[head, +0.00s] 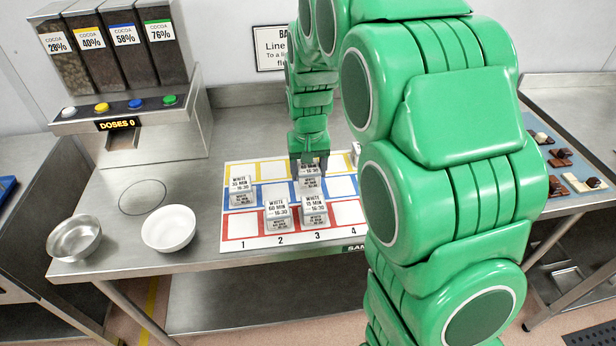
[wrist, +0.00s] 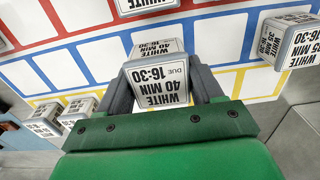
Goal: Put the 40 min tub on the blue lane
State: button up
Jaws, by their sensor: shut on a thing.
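The 40 min tub (wrist: 158,88), a small pale block labelled WHITE 40 MIN 16:30, is between the two fingers of my gripper (wrist: 163,82) in the wrist view. In the head view my gripper (head: 310,166) points down with the tub (head: 309,185) below it, at column 3 of the lane board. The blue lane (head: 341,186) is the middle row, between the yellow lane (head: 272,171) and the red lane (head: 349,212). The tub appears over or near the blue lane; I cannot tell whether it touches the board.
A 35 min tub (head: 241,190) stands in column 1. A 60 min tub (head: 277,213) and a 15 min tub (head: 314,211) stand close in front of the held tub. Two more tubs (wrist: 45,121) sit beyond the yellow side. A white bowl (head: 168,229) stands left of the board.

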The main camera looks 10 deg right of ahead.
aim_at(308, 178)
jog(key=shift+w+f, duration=0.15)
jog(key=shift+f, duration=0.1)
jog(key=shift+w+f, duration=0.1)
jog(key=shift+f, duration=1.4)
jog(key=shift+f, duration=0.15)
jog(key=o, duration=1.1)
notch_tip(308, 178, up, 12)
jog(key=shift+s+r, duration=0.2)
jog(key=shift+s, duration=0.05)
jog(key=shift+g, duration=0.9)
jog(key=s+d, duration=0.1)
jog(key=s, duration=1)
jog(key=s+d+r, duration=0.1)
jog(key=s+d, duration=0.1)
jog(key=s, duration=1)
jog(key=s+d+r, duration=0.1)
jog(key=s+d, duration=0.1)
jog(key=s, duration=1)
jog(key=shift+s+d+r, duration=0.1)
jog(key=shift+s+d, duration=0.15)
